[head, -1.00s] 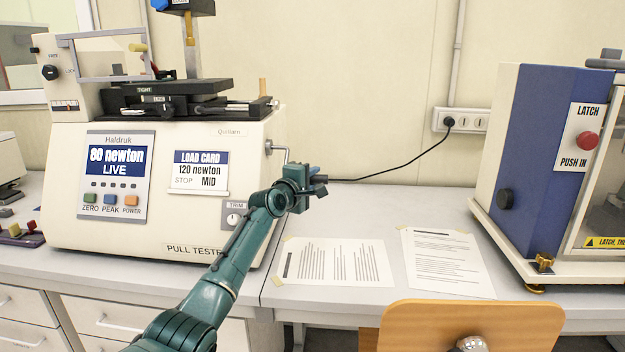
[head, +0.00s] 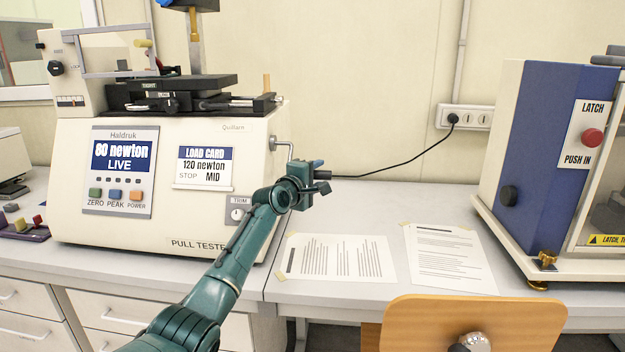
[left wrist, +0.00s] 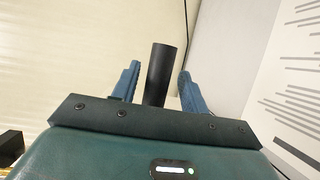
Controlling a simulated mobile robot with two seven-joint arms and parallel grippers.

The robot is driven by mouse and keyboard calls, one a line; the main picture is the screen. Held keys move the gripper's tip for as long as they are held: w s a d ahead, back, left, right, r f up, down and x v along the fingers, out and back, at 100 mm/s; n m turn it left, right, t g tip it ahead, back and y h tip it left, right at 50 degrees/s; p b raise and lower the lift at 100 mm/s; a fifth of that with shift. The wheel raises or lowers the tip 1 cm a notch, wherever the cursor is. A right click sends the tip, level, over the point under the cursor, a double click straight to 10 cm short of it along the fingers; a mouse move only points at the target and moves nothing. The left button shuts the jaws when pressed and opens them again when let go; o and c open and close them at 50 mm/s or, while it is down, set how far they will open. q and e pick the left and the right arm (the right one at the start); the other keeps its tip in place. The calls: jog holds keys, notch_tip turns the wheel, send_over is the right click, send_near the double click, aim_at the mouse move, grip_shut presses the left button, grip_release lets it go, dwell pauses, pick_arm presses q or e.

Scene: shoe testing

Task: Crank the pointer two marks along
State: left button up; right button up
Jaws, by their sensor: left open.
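The pull tester (head: 260,110) stands on the bench at left, with a metal crank arm (head: 283,145) on its right side. My left gripper (head: 319,175) is beside that crank, open. In the left wrist view a black cylindrical grip (left wrist: 160,72) stands between the two blue fingers (left wrist: 157,90), with a narrow gap on either side. A small scale (head: 71,101) with marks is on the tester's upper left block; its pointer is too small to read. The display (head: 122,157) reads 80 newton, LIVE. The load card (head: 204,168) reads 120 newton, MID. My right gripper is not in view.
Two printed sheets (head: 335,258) (head: 450,262) lie on the bench right of the tester. A black cable (head: 400,166) runs to a wall socket (head: 465,118). A blue and white machine (head: 550,150) stands at right. A wooden chair back (head: 470,325) is in front.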

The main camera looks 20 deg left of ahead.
pick_arm(q)
jog(key=s+a, duration=0.1)
jog(key=s, duration=1.2)
jog(key=shift+a+r, duration=0.25)
jog(key=shift+r, duration=0.1)
